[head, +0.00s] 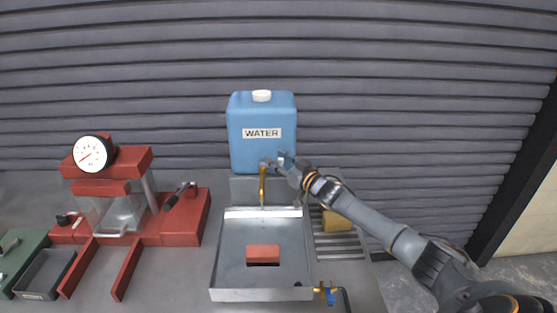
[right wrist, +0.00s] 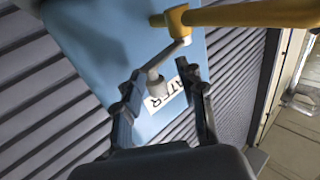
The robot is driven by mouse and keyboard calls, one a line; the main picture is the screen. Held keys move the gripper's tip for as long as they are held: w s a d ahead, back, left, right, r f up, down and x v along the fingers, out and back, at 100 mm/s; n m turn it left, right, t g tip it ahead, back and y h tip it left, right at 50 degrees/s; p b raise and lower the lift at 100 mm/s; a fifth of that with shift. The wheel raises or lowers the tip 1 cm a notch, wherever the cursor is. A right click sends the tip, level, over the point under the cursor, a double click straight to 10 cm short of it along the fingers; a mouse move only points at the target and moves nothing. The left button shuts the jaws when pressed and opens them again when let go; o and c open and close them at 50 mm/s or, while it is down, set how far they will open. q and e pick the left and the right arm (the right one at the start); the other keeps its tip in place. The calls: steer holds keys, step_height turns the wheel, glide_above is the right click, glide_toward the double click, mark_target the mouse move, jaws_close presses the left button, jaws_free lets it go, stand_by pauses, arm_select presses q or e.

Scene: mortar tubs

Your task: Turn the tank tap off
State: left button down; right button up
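The blue tank (head: 262,112) labelled WATER stands upright behind the sink. Its brass tap (head: 262,188) points down over the sink. The right wrist view shows the tap's brass body (right wrist: 235,14) and a grey lever (right wrist: 172,56) ending in a round grey knob (right wrist: 156,85). My right gripper (head: 280,161) is beside the tap, in front of the tank's lower part. In the right wrist view its fingers (right wrist: 161,78) are spread apart, with the knob seen between them and no clear contact. I cannot tell whether water runs. My left gripper is not in view.
The metal sink (head: 228,250) holds a red brick (head: 263,251). A yellow sponge (head: 338,220) lies on the ribbed drainer (head: 342,246) at right. A red press with a dial gauge (head: 91,154) stands at left. A grey shutter wall is behind.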

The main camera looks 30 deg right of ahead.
steer(key=shift+s, duration=0.1)
steer(key=shift+s+f, duration=0.1)
steer(key=shift+s, duration=0.05)
steer(key=s+d, duration=0.1)
steer(key=s, duration=1)
steer(key=shift+s+d, duration=0.2)
steer(key=shift+s, duration=0.05)
